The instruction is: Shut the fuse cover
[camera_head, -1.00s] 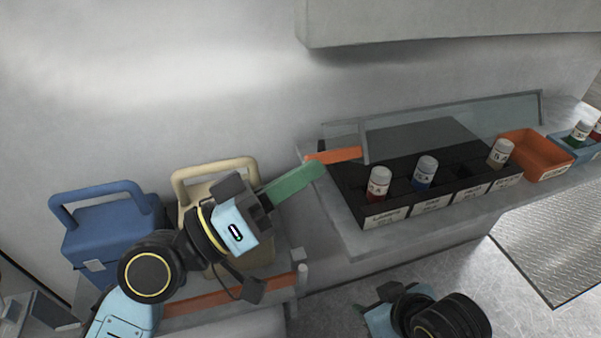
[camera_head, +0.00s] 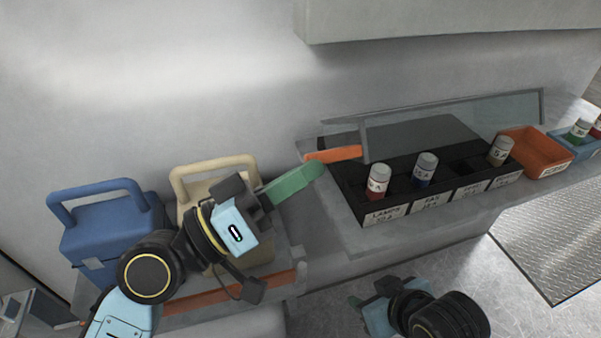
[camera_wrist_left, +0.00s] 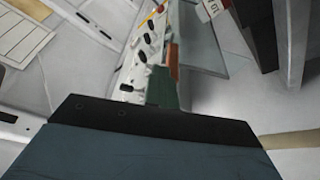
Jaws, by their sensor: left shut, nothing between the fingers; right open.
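The fuse cover (camera_head: 460,113) is a clear, grey-edged panel standing raised and tilted behind the dark fuse tray (camera_head: 405,204). My left gripper (camera_head: 322,168) is shut and empty, with its green fingers pointing right toward the cover's left end. An orange strip (camera_head: 333,154) lies just beyond the green tips, by the cover's left edge; I cannot tell whether they touch. The left wrist view shows the green fingers (camera_wrist_left: 163,88) in line with the strip and a clear panel (camera_wrist_left: 203,45) beside them. My right gripper (camera_head: 360,302) is open, low at the front, away from the tray.
Labelled bottles, one red (camera_head: 378,182), one blue (camera_head: 425,170) and one brown (camera_head: 500,151), stand in the tray. An orange bin (camera_head: 538,153) and a blue bin (camera_head: 588,150) sit to its right. A blue case (camera_head: 110,228) and a cream case (camera_head: 213,167) stand left.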

